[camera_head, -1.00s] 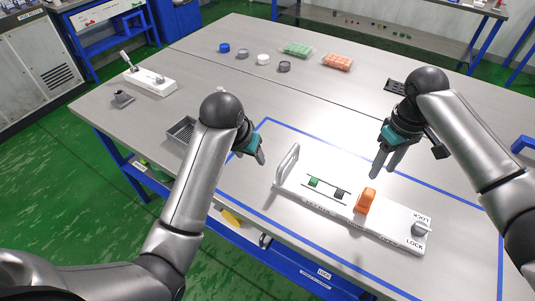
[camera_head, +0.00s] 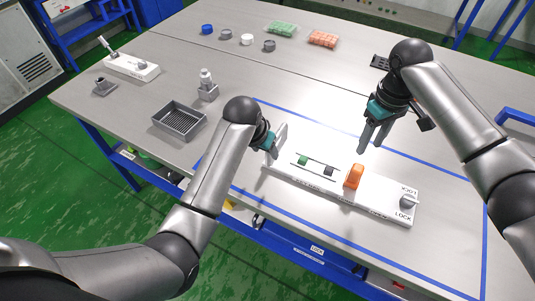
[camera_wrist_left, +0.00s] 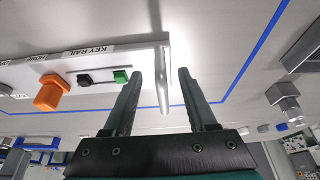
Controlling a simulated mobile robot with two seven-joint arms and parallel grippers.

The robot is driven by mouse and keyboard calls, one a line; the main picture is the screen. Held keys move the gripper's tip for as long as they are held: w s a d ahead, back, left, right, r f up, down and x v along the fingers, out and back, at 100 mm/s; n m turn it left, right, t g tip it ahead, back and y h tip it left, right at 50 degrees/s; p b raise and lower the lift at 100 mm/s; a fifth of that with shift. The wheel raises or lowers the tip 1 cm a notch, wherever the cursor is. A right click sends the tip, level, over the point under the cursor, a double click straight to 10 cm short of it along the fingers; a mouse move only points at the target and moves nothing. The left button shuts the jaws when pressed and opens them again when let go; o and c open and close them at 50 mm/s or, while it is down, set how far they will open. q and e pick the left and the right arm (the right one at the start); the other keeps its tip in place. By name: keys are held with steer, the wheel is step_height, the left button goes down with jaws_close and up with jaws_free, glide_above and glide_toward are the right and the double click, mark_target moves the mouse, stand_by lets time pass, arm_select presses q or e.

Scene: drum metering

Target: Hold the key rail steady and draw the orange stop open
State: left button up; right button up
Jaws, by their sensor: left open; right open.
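The white key rail (camera_head: 330,190) lies on the table, with an upright grey handle (camera_head: 281,138) at its left end. On it are a green key (camera_head: 303,160), a dark key (camera_head: 328,171), the orange stop (camera_head: 353,176) and a grey lock knob (camera_head: 407,202) at the right. My left gripper (camera_head: 271,150) is open at the handle. In the left wrist view the handle (camera_wrist_left: 163,85) shows between its two spread fingers (camera_wrist_left: 160,95), with no clear contact. My right gripper (camera_head: 370,145) is open and empty, above and behind the orange stop.
A grey tray (camera_head: 180,122) and a small holder with a bottle (camera_head: 207,88) stand left of the rail. A white lever unit (camera_head: 132,66) is farther left. Several small caps and green (camera_head: 281,29) and orange (camera_head: 323,39) packs lie at the back. Blue tape borders the rail.

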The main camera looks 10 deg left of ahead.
mark_target(267, 154)
arm_select(q)
steer(key=shift+x, duration=2.5)
jaws_close()
